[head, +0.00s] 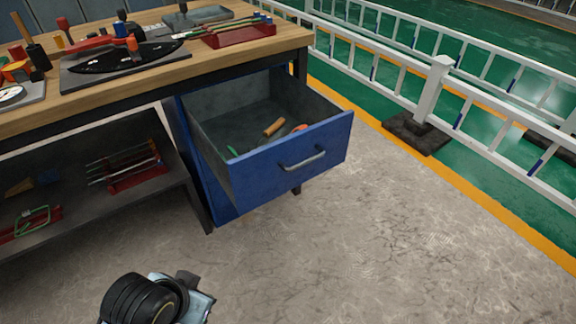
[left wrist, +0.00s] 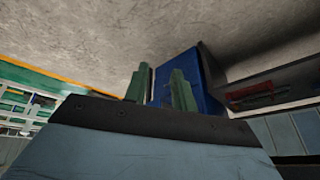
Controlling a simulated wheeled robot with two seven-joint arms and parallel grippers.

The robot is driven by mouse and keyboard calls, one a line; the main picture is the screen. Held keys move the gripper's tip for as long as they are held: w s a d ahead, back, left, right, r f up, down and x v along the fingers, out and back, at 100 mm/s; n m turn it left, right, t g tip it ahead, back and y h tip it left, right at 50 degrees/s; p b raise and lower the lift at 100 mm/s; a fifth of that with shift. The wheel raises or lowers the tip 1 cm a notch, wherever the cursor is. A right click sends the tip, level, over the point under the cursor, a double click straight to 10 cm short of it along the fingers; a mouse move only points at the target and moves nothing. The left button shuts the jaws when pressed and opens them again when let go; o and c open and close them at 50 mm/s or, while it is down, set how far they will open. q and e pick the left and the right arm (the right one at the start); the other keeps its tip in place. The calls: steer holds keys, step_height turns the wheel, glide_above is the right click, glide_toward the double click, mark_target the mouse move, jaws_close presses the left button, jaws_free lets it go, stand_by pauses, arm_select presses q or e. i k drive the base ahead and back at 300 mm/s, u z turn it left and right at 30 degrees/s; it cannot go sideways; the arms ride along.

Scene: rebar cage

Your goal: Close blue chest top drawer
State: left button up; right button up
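The blue chest (head: 203,190) stands under the right end of the workbench. Its top drawer (head: 265,173) is pulled far out, with a metal handle (head: 303,161) on its blue front. An orange-handled tool (head: 274,127) and other small items lie inside. In the left wrist view, blue chest surfaces (left wrist: 188,68) show behind and between my left gripper's (left wrist: 160,75) two green fingers, which are apart with nothing seen between them. In the head view, part of my arm shows at the bottom, well in front of the drawer and apart from it. My right gripper is not seen.
The wooden workbench (head: 90,92) carries tools and a red tray (head: 238,35). Its lower shelf (head: 85,195) holds more tools left of the chest. A white railing (head: 436,85) stands at the right. The concrete floor (head: 380,240) before the drawer is clear.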

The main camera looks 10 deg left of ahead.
mark_target(236, 113)
steer(key=u, duration=0.45)
steer(key=k, duration=0.5)
steer(key=z, duration=0.4)
steer(key=i, duration=1.3)
steer(key=u, duration=0.45)
